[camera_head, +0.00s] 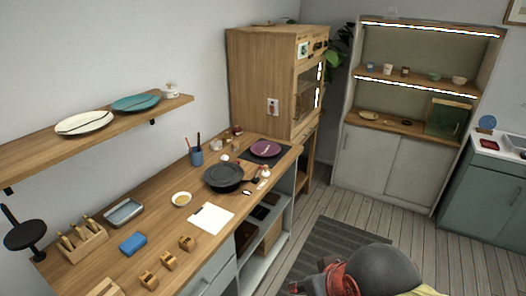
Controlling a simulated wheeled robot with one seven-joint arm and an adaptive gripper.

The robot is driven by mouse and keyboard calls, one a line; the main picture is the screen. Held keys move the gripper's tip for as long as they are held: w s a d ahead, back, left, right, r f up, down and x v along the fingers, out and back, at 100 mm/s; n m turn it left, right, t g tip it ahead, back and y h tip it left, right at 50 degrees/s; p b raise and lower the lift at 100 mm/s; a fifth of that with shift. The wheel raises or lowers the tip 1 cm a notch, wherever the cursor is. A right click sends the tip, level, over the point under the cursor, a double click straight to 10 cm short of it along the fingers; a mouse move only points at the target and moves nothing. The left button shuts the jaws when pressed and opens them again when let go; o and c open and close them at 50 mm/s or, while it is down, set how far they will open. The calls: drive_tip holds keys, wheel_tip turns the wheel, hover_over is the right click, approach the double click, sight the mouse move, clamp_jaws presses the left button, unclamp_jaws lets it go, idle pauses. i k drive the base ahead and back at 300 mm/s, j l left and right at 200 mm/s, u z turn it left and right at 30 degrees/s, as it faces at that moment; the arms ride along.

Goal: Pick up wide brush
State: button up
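I cannot single out a wide brush with certainty at this size. A wooden rack (80,247) at the near left of the workbench holds several tan-handled tools that may be brushes. A blue cup (197,157) near the wall holds slim upright sticks, possibly brushes or pens. Parts of my own body, grey and red, show at the bottom right, apart from the bench. My gripper's fingertips do not show.
The wooden workbench (160,216) also bears a grey tray (123,213), a blue block (133,243), white paper (211,218), a dark round plate (223,176) and small wooden blocks (168,260). A shelf (60,148) overhangs it.

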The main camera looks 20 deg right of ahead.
sight(235, 145)
drive_tip(key=i+l+u, duration=0.15)
drive_tip(key=u, duration=0.55)
drive_tip(key=i+l+u, duration=0.25)
drive_tip(key=l, duration=0.35)
drive_tip(key=i+l+u, duration=0.25)
drive_tip(key=l, duration=0.4)
drive_tip(key=i+l+u, duration=0.15)
drive_tip(key=l, duration=0.2)
drive_tip(key=i+l+u, duration=0.1)
drive_tip(key=l, duration=0.3)
drive_tip(key=i+l, duration=0.15)
drive_tip(key=l, duration=0.25)
drive_tip(key=i+l, duration=0.1)
drive_tip(key=l, duration=0.35)
drive_tip(key=i+l, duration=0.15)
drive_tip(key=l, duration=0.25)
drive_tip(key=i+l, duration=0.1)
drive_tip(key=l, duration=0.35)
drive_tip(key=i+l, duration=0.15)
drive_tip(key=l, duration=0.25)
drive_tip(key=u, duration=0.05)
